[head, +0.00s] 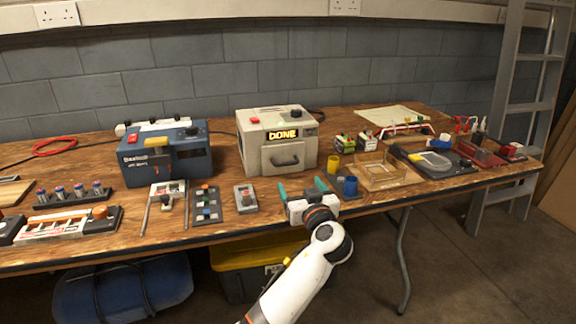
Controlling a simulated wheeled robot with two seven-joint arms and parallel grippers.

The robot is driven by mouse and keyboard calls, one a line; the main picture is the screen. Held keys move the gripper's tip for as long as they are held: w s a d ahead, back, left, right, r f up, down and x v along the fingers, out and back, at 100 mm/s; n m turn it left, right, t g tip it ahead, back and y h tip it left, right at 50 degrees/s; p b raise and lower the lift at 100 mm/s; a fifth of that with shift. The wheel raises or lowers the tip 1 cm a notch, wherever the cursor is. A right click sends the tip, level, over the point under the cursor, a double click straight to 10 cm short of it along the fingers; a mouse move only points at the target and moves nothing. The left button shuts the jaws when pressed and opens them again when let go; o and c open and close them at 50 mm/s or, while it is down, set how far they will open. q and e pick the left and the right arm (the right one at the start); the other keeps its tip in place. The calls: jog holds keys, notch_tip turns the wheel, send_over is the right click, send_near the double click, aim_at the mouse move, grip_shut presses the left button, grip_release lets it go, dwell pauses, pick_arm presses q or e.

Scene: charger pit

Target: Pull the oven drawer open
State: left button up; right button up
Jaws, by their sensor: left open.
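The oven is a cream box (255,150) in the middle of the table, with a lit display reading DONE and a red button on top. Its drawer front, with a dark curved handle (287,161), faces me and looks flush with the box. My left gripper (301,187) is open and empty, with teal fingertips pointing towards the oven. It is in front of and slightly right of the handle, apart from it. My right gripper is not in view.
A blue machine (165,158) stands left of the oven. A small grey box with a red button (245,197) lies in front of the oven. The table's front edge runs below my gripper.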

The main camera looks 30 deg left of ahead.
pick_arm(q)
send_near(279, 151)
jog(key=w+a, duration=0.1)
jog(key=w+a+f, duration=0.1)
jog(key=w, duration=0.1)
jog(key=w+a+f, duration=0.1)
jog(key=shift+w+f+b, duration=0.15)
jog(key=shift+f+b, duration=0.1)
jog(key=shift+b, duration=0.15)
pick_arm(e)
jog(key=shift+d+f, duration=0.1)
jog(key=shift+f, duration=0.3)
pick_arm(q)
jog(key=shift+d, duration=0.1)
